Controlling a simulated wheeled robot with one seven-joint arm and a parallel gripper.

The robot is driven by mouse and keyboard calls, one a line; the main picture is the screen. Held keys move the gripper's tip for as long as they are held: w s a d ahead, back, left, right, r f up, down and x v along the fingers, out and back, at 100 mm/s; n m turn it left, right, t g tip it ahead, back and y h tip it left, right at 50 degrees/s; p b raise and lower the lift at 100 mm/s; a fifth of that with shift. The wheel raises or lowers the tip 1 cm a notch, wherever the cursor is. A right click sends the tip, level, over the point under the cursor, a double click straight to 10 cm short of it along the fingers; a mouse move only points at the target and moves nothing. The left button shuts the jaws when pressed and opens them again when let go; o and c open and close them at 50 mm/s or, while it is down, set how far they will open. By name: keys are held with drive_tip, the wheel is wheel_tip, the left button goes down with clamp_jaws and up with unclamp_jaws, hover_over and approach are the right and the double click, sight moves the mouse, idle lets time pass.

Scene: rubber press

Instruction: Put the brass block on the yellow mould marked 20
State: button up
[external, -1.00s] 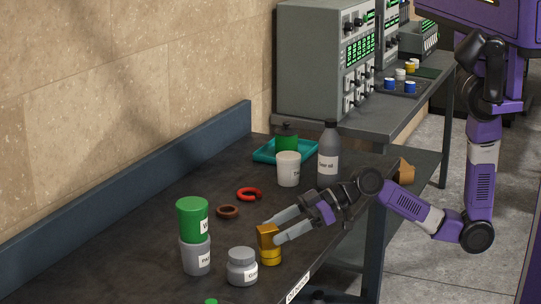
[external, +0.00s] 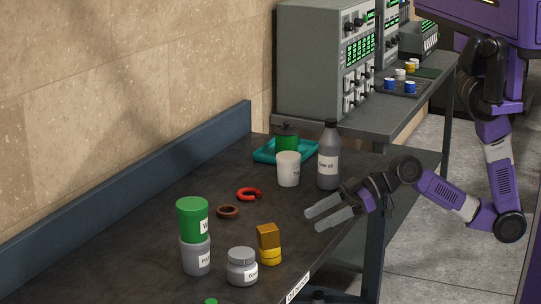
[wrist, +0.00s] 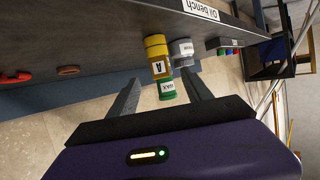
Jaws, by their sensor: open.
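The brass block (external: 268,236) rests on top of the yellow mould (external: 270,257) near the bench's front edge. It looks upright and slightly turned. The mark on the mould cannot be read. My gripper (external: 328,215) is open and empty, to the right of the block and apart from it, with its fingers pointing left. In the wrist view, which is upside down, the yellow mould (wrist: 155,41) shows ahead, between and beyond the fingers (wrist: 163,97).
A grey jar (external: 242,267) stands just left of the mould. A green cup (external: 192,219) sits on a grey cup (external: 196,256) further left. A red horseshoe (external: 249,194), brown ring (external: 227,212), white cup (external: 288,169), grey bottle (external: 329,157) and teal tray (external: 265,155) stand farther back.

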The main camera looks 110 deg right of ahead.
drive_tip(key=s+a+f+h, duration=0.1)
drive_tip(key=s+a+f, duration=0.35)
drive_tip(key=s, duration=0.45)
drive_tip(key=s+a+r+t+y, duration=0.1)
drive_tip(key=s+a, duration=0.5)
drive_tip(key=s, duration=0.6)
drive_tip(key=shift+s+r+n, duration=0.2)
drive_tip(key=shift+r+n, duration=0.1)
drive_tip(key=shift+r, duration=0.1)
